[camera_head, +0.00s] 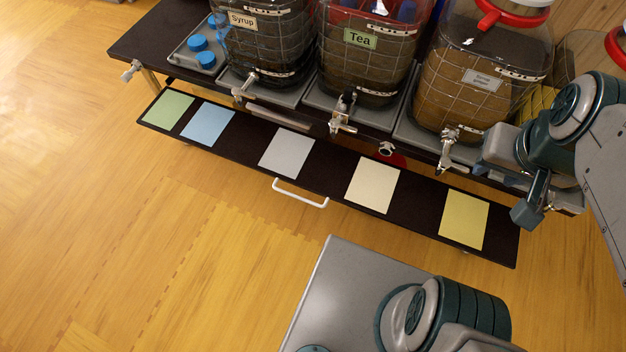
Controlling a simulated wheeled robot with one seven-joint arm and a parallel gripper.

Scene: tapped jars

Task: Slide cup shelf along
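The cup shelf (330,170) is a long dark board below the front of the counter. Coloured squares lie along it: green (168,108), blue (208,123), grey (287,152), cream (373,184) and yellow (464,219). A white bar handle (300,192) sticks out from its front edge, near the middle. No cup stands on the shelf. My gripper (515,195) is at the right, above and beside the shelf's right end, well away from the handle. Its fingers are partly hidden and blend with the counter edge, so I cannot tell its opening or any contact.
Large jars labelled Syrup (265,40) and Tea (365,55), and a third jar (475,85), stand on the dark counter (150,35). Their taps (342,112) overhang the shelf. Blue knobs (198,43) sit at the left. The wooden floor (150,240) in front is clear.

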